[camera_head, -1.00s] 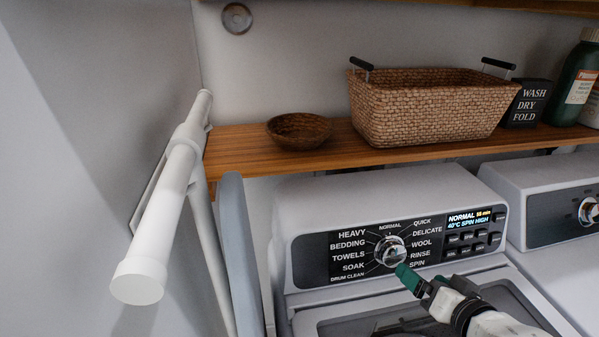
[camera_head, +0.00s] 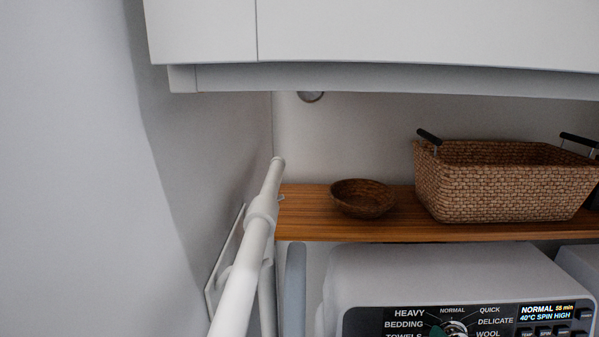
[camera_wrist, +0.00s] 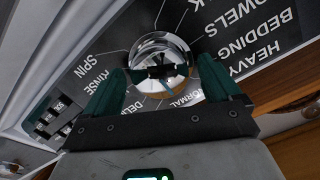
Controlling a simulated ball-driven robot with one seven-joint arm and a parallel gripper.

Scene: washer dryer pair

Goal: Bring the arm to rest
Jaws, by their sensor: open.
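My gripper (camera_wrist: 160,92) is open in the wrist view, with its two green fingers spread. The washer's chrome dial (camera_wrist: 163,62) sits between and just beyond the fingertips; I cannot tell whether they touch it. In the head view a green fingertip (camera_head: 437,331) shows at the bottom edge in front of the dial (camera_head: 456,327). The rest of my arm is out of that view. The washer display (camera_head: 546,312) reads NORMAL, 40°C SPIN HIGH.
A wooden shelf (camera_head: 310,222) above the washer (camera_head: 440,275) holds a small bowl (camera_head: 363,198) and a wicker basket (camera_head: 500,190). White cabinets (camera_head: 400,35) hang above. A white pole (camera_head: 250,260) stands at the left near the wall.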

